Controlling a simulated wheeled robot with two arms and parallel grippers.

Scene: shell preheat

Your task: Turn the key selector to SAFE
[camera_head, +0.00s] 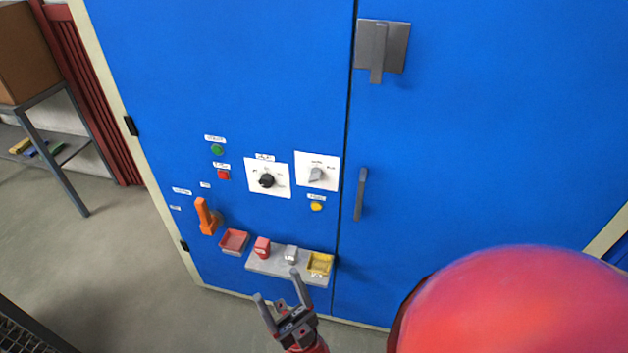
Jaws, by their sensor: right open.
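Two selectors sit on white plates on the blue cabinet's left door. One is a round black knob (266,181). The other is a grey selector (315,175) to its right, tilted on its plate. Their labels are too small to read, so I cannot tell which is the key selector or which position reads SAFE. My right gripper (279,284) is open and empty at the lower middle, below both selectors in the picture and apart from them. Its fingers point up towards the small shelf. My left gripper is not in view.
A grey shelf (282,270) holds a red block (262,248), a grey block (291,254) and a yellow tray (320,263). An orange lever (206,216) and red tray (234,241) are left of it. A door handle (361,194) is right of the selectors.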

